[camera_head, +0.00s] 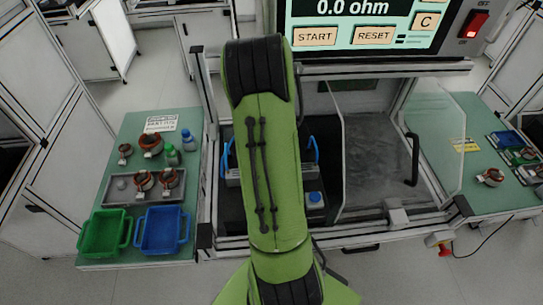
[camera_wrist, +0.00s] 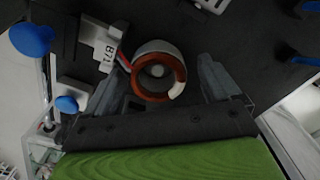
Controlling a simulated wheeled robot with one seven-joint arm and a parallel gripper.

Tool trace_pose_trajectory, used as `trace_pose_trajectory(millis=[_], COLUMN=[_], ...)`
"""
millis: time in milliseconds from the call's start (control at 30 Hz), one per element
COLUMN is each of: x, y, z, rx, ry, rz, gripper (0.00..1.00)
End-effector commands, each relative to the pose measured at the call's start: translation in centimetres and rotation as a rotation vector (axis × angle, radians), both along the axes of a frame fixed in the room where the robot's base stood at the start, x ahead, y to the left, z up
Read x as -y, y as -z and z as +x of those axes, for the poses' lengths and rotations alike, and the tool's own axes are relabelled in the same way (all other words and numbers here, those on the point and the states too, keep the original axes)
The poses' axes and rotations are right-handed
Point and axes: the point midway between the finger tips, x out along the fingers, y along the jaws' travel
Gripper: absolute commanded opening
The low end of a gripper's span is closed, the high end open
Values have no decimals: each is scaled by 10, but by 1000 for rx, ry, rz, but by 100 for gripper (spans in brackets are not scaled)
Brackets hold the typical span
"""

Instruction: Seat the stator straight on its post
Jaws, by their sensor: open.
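In the wrist view, a stator (camera_wrist: 152,94) with an orange-brown copper winding and a grey outer ring is in the middle. A round grey post top (camera_wrist: 158,71) shows inside its bore, so it sits around the post. Whether it is fully down or slightly tilted I cannot tell. My gripper (camera_wrist: 163,66) is open, with one finger on each side of the stator and a visible gap at the right finger. Red leads run from the stator to a pale block marked B71 (camera_wrist: 98,45). In the head view my arm hides the gripper and this stator.
Blue knobs (camera_wrist: 32,39) and clamps surround the dark fixture plate. The test cabinet has a clear door (camera_head: 436,140) standing open at right and a screen (camera_head: 362,22) above. The left table (camera_head: 122,262) holds several stators, a green bin (camera_head: 104,232) and a blue bin (camera_head: 162,230).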

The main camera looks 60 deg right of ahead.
Motion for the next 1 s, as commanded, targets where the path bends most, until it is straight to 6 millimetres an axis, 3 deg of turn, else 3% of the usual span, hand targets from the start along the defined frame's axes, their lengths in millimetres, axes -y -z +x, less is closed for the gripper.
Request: trace_pose_trajectory(millis=[300, 500, 667, 1000], x=[0, 0, 0, 0], y=[-91, -136, -149, -149], z=[2, 3, 3, 3], rx=[5, 5, 3, 3], ry=[-1, -2, -2, -2], rz=[-4, -3, -1, -1], gripper=[96, 96, 96, 96])
